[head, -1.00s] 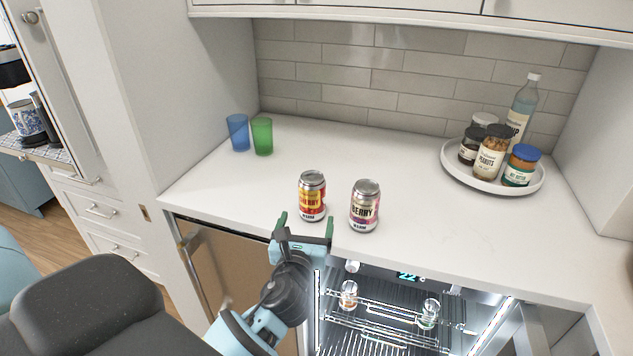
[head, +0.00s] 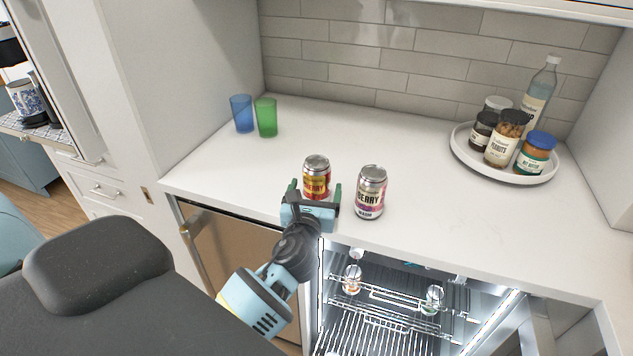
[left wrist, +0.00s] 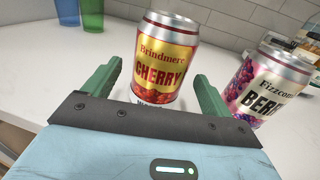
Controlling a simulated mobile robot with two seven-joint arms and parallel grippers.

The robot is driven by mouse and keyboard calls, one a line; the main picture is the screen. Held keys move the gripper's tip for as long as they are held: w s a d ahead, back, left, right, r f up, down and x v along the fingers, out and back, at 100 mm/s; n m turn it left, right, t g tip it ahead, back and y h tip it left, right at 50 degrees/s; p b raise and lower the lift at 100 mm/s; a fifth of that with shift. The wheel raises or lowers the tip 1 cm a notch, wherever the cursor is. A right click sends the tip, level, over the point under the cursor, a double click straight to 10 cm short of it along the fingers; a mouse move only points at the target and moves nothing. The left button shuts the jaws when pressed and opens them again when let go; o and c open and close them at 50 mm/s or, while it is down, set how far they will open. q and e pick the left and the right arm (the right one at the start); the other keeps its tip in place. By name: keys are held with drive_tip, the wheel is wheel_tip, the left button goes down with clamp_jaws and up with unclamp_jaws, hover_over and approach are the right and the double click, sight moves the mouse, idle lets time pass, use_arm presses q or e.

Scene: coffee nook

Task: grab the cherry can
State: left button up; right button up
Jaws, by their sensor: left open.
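The cherry can (head: 317,177), yellow and red with a silver top, stands upright on the white counter near its front edge. In the left wrist view the cherry can (left wrist: 165,62) stands just beyond and partly between the green fingers. My left gripper (head: 315,190) is open with a finger to each side of the can's near part; it also shows in the left wrist view (left wrist: 158,88). Gaps show between both fingers and the can. The can's lower part is hidden behind the gripper in the head view. My right gripper is not in view.
A berry can (head: 370,192) stands close to the right of the cherry can. Blue (head: 242,114) and green (head: 266,117) cups stand back left. A round tray (head: 474,163) with jars and a bottle is at right. A lit fridge (head: 385,300) stands open below.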

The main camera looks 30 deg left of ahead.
use_arm(q)
drive_tip(key=x, duration=0.4)
drive_tip(key=shift+w+a+r, duration=0.15)
drive_tip(key=shift+w, duration=0.15)
drive_tip(key=shift+r, duration=0.1)
drive_tip(key=c, duration=1.4)
drive_tip(key=shift+o, duration=0.2)
